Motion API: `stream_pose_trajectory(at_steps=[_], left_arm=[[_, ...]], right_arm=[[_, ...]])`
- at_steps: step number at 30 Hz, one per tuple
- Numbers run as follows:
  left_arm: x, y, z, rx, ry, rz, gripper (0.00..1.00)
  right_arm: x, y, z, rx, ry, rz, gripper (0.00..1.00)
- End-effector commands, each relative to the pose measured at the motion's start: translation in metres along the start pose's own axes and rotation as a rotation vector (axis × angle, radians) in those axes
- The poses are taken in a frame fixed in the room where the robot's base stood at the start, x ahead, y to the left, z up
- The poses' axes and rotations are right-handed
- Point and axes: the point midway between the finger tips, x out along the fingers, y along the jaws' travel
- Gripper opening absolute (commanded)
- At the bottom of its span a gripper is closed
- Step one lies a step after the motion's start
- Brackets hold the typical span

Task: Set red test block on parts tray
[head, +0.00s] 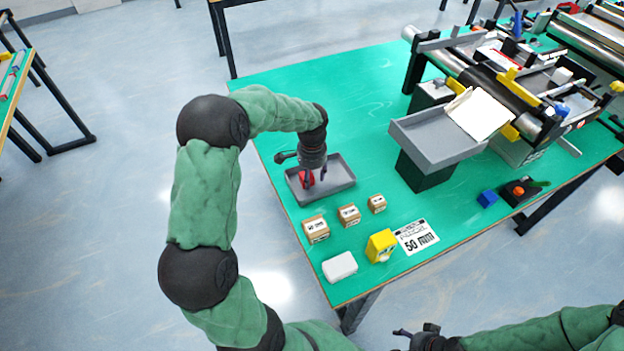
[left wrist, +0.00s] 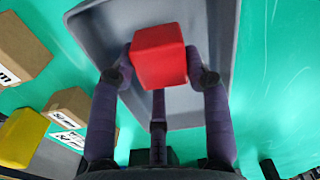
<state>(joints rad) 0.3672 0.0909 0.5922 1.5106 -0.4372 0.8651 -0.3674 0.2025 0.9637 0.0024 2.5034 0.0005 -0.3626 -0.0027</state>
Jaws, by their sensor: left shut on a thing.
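The red test block (left wrist: 160,57) is held between the fingers of my left gripper (left wrist: 160,78) in the left wrist view. In the head view the red block (head: 306,179) shows partly behind my left gripper (head: 312,172). The parts tray (head: 341,180) is a shallow grey tray on the green table. The block and gripper are over the inside of the tray, which also fills much of the left wrist view (left wrist: 95,30). I cannot tell whether the block touches the tray floor. My right gripper (head: 418,336) is at the bottom edge, low and away from the tray; its fingers are unclear.
Several cardboard boxes (head: 316,229) stand in front of the tray. A white block (head: 340,267), a yellow item (head: 380,246) and a "50 mm" card (head: 417,237) lie nearer the front edge. A conveyor with a grey chute (head: 432,142) stands to the right. The table behind the tray is clear.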

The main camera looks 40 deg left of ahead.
Motion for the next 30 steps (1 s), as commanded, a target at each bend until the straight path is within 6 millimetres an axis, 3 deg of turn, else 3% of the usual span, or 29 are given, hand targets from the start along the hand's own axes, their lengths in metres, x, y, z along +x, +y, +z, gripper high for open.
stream_pose_trajectory(at_steps=[3, 14, 15, 17, 30], left_arm=[[0.0121, -0.0002, -0.0003, -0.001, 0.001, 0.0, 0.14], [0.0143, -0.0002, -0.0004, -0.001, 0.002, -0.001, 0.14], [0.014, -0.0002, -0.0004, -0.001, 0.002, -0.001, 0.56], [0.0138, -0.0002, -0.0004, -0.001, 0.001, -0.001, 0.72], [0.0071, -0.0003, -0.0007, -0.001, 0.002, -0.001, 0.72]], right_arm=[[0.0046, 0.0016, -0.0001, 0.0, 0.0, 0.0, 0.67], [0.005, 0.0018, -0.0002, 0.0, 0.0, 0.0, 0.67], [0.0047, 0.0017, -0.0002, 0.0, 0.0, 0.0, 0.67], [0.0046, 0.0016, -0.0002, 0.0, 0.0, 0.0, 0.67], [0.002, 0.0007, -0.0001, 0.0, 0.0, 0.0, 0.67]])
